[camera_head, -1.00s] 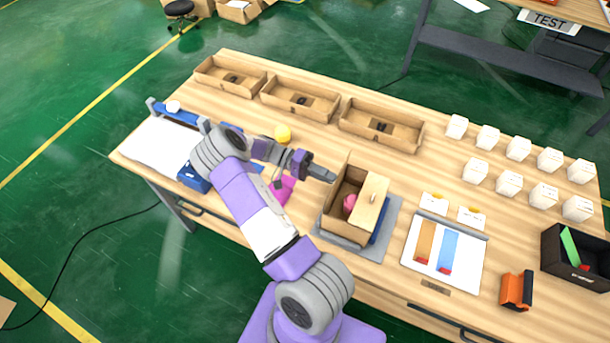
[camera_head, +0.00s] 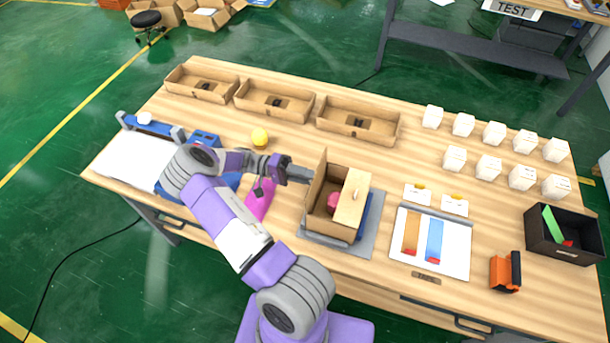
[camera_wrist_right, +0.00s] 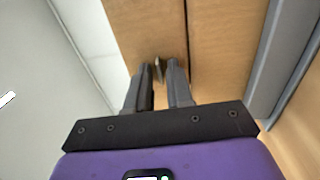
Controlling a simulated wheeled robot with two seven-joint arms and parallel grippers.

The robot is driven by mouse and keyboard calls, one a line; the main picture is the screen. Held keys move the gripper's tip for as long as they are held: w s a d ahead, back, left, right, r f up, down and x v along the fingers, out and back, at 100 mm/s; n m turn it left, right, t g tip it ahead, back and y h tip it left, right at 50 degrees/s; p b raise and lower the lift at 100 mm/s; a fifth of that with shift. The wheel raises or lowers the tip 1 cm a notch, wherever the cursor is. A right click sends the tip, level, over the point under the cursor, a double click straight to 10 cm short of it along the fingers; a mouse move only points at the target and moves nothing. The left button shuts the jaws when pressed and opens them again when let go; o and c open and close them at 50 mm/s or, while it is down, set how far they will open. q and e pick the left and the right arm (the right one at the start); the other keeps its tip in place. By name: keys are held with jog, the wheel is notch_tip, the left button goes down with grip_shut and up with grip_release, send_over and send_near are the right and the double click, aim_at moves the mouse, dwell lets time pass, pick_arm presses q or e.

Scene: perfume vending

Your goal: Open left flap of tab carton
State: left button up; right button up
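The tab carton (camera_head: 329,228), a brown box, stands on a grey mat (camera_head: 368,245) in the head view. Its left flap (camera_head: 317,180) stands about upright. Its right flap (camera_head: 352,198), with a small tab, lies over the right part of the opening. A pink item (camera_head: 333,202) shows inside. My right gripper (camera_head: 307,176) is at the left flap's outer side. In the right wrist view its fingers (camera_wrist_right: 160,72) are close together on a small tab (camera_wrist_right: 158,67) against the cardboard (camera_wrist_right: 220,60). My left gripper is not in view.
Three open brown trays (camera_head: 274,112) line the back. White boxes (camera_head: 455,158) and a white board (camera_head: 431,262) are right, with a black bin (camera_head: 563,250) at the far right.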

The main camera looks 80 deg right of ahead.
jog(key=shift+o, duration=0.5)
jog(key=shift+w, duration=0.15)
jog(key=w+b, duration=0.1)
jog(key=w, duration=0.6)
jog(key=shift+w+d+f, duration=0.15)
jog(key=shift+d+f, duration=0.1)
jog(key=shift+d, duration=0.1)
